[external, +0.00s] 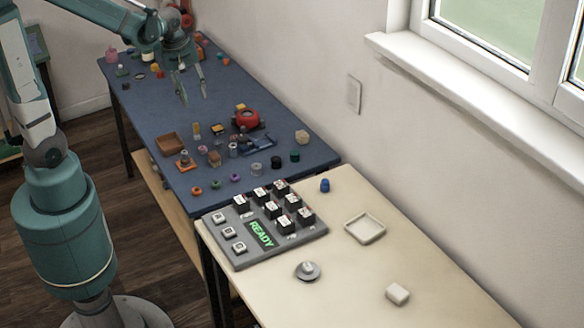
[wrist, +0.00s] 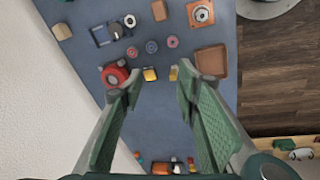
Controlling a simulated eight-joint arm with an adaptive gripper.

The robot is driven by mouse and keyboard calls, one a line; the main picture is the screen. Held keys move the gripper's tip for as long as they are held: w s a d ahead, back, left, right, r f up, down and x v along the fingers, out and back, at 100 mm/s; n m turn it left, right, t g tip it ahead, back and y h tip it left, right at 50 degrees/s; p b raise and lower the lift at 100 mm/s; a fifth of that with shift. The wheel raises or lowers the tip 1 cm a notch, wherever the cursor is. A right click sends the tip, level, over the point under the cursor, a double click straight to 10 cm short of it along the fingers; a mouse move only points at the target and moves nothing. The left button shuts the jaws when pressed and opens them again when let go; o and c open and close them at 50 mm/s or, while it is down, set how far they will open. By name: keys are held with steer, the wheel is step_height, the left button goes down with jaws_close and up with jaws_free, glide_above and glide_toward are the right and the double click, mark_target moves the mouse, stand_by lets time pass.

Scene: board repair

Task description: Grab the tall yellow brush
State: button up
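A tall yellow item, likely the brush (external: 196,129), stands upright on the blue table between the brown tray and the red tape-like roll. In the wrist view it appears as a small yellow shape (wrist: 173,73) just beyond my fingertips, toward the right finger. Its bristles are too small to make out. My gripper (external: 193,99) is open and empty, pointing down above the table, behind the item in the external view. In the wrist view the two green fingers of my gripper (wrist: 160,88) are spread wide. A gap separates the fingertips from the item.
A yellow-and-dark block (wrist: 150,74) sits close by, with the red roll (external: 246,119) beside it. A brown tray (external: 171,143) lies on the other side. Several spools and small parts crowd the near area. The blue table (external: 165,112) is mostly bare under my gripper.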

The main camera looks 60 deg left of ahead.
mark_target(196, 124)
steer(key=w+a+f+n, duration=0.1)
steer(key=a+f+n, duration=0.1)
steer(key=f, duration=0.2)
steer(key=a+f+n+g, duration=0.1)
steer(key=a+f+n, duration=0.1)
steer(key=a+f, duration=0.1)
steer(key=w+a+f+n+g, duration=0.1)
steer(key=a+f+n, duration=0.2)
steer(key=f, duration=0.1)
steer(key=shift+w+f+h+b, duration=0.3)
steer(key=shift+f, duration=0.1)
steer(key=shift+a+f+n+g, duration=0.35)
steer(key=shift+f+n, duration=0.25)
steer(key=shift+f, duration=0.1)
steer(key=shift+f+b, duration=0.3)
steer(key=shift+f, duration=1)
steer(key=shift+f+b, duration=0.8)
steer(key=shift+f, duration=1.8)
